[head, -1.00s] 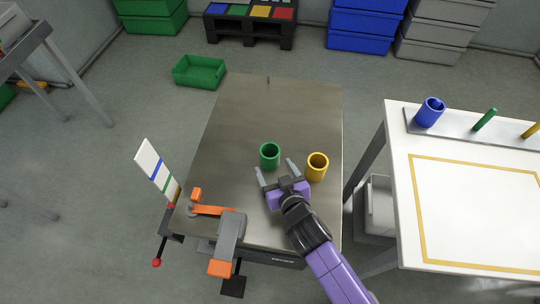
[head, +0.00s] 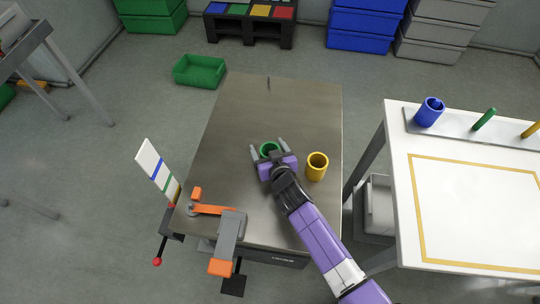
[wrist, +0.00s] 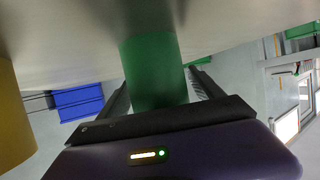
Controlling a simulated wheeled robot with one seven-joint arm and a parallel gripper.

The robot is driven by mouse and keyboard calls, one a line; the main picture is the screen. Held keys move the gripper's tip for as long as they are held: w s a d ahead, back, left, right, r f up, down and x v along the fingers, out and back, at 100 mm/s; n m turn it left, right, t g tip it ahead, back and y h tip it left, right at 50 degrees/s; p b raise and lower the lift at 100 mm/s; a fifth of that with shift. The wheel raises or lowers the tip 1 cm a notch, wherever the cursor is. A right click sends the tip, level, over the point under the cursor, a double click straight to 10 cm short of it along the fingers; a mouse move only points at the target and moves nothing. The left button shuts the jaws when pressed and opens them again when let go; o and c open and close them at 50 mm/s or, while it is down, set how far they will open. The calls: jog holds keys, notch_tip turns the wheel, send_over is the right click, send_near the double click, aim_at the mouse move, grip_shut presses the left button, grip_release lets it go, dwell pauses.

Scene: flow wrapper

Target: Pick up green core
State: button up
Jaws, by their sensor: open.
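The green core (head: 270,148) stands upright on the metal table (head: 240,110), partly hidden by my gripper in the head view. My gripper (head: 268,147) is open, with one finger on each side of the green core. In the wrist view the green core (wrist: 153,70) stands between the two fingers (wrist: 160,92), and I cannot tell whether either finger touches it.
A yellow core (head: 317,168) stands close to the right of my gripper. An orange and grey clamp (head: 226,235) is at the table's front left. A white table (head: 470,200) at the right carries a blue core (head: 430,112) and pegs. The table's far part is clear.

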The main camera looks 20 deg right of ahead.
jog(key=c, duration=1.4)
jog(key=shift+r, duration=0.1)
jog(key=shift+c, duration=0.2)
